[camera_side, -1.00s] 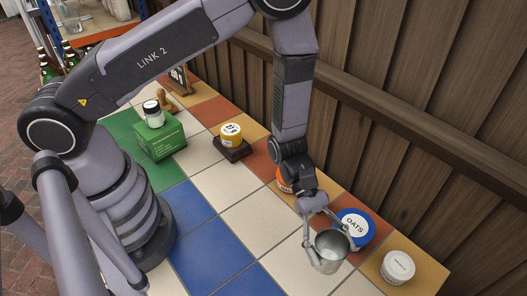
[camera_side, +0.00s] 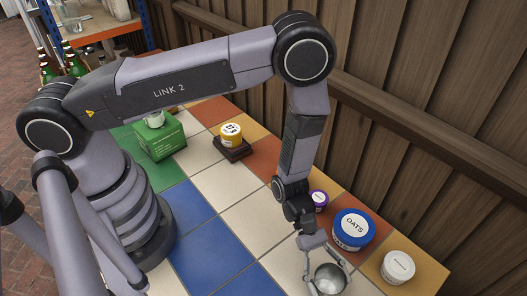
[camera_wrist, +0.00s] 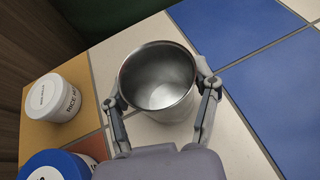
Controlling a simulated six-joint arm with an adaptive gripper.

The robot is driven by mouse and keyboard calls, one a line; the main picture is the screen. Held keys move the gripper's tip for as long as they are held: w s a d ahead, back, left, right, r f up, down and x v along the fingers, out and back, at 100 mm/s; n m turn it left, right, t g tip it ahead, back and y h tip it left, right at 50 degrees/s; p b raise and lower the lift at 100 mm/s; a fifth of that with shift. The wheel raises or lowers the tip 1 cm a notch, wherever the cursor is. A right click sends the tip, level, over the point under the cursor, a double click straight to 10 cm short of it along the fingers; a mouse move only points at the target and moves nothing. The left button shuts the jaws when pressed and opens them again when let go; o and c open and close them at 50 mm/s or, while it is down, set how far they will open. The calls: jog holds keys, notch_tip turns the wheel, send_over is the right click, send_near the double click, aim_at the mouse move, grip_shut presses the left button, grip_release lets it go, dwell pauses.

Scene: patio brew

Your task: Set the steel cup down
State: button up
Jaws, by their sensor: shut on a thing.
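The steel cup (camera_side: 328,279) is upright and empty, near the bottom edge of the side view. My gripper (camera_side: 326,272) is shut on the cup, one finger on each side of its wall. In the wrist view the cup (camera_wrist: 158,82) sits between the two fingers of my gripper (camera_wrist: 160,98), its open mouth facing the camera. White tiles show around and under it. I cannot tell whether its base touches the tiles.
An oats tub with a blue lid (camera_side: 353,229) stands right of my wrist, and a white tub (camera_side: 398,267) stands further right. A purple-lidded jar (camera_side: 319,199) is behind my wrist. A wooden wall (camera_side: 430,130) runs along the back. Blue tiles (camera_side: 215,245) at left are clear.

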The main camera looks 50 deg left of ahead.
jog(key=shift+f, duration=0.15)
jog(key=o, duration=1.1)
jog(key=shift+o, duration=0.2)
